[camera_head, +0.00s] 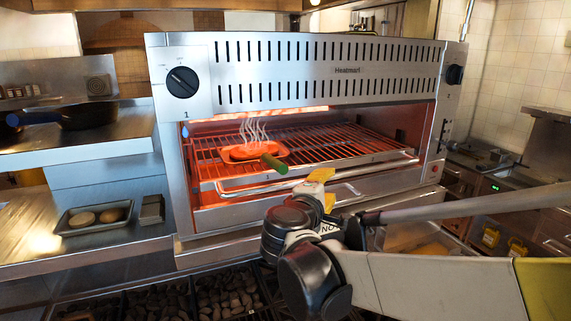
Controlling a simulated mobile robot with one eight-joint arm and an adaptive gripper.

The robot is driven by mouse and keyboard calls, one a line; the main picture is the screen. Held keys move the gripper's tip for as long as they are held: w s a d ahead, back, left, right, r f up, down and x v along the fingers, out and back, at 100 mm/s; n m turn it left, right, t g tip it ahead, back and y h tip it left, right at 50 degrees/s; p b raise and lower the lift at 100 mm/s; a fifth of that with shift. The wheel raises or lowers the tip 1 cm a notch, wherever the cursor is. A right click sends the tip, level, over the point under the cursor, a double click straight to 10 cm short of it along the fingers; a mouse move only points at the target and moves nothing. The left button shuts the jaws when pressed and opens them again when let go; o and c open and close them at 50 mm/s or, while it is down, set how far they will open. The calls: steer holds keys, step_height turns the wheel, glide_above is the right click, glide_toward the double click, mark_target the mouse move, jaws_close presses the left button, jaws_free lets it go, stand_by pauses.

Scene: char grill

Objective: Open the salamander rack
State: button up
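The salamander (300,70) is a steel grill with a glowing red interior, standing ahead of me. Its wire rack (345,146) lies inside the open front, with a bar handle (250,187) along its front edge. An orange pan (240,154) with a green handle sits steaming on the rack. My gripper (325,189) is at the front of the salamander, close to the rack handle. Its yellow fingertips show apart, one above the other, so it looks open. My wrist hides part of the front, and I cannot tell whether the fingers touch the bar.
A steel shelf (80,150) on the left holds a dark pan (86,116). Below it, a tray (68,231) holds two round buns. A charcoal bed (200,292) lies below the salamander. Knobs (183,82) sit on the salamander's front. A counter stands at right.

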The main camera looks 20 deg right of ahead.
mark_target(336, 177)
steer(key=p+x, duration=0.1)
steer(key=x, duration=0.8)
steer(key=shift+w+d+f, duration=0.15)
jaws_close()
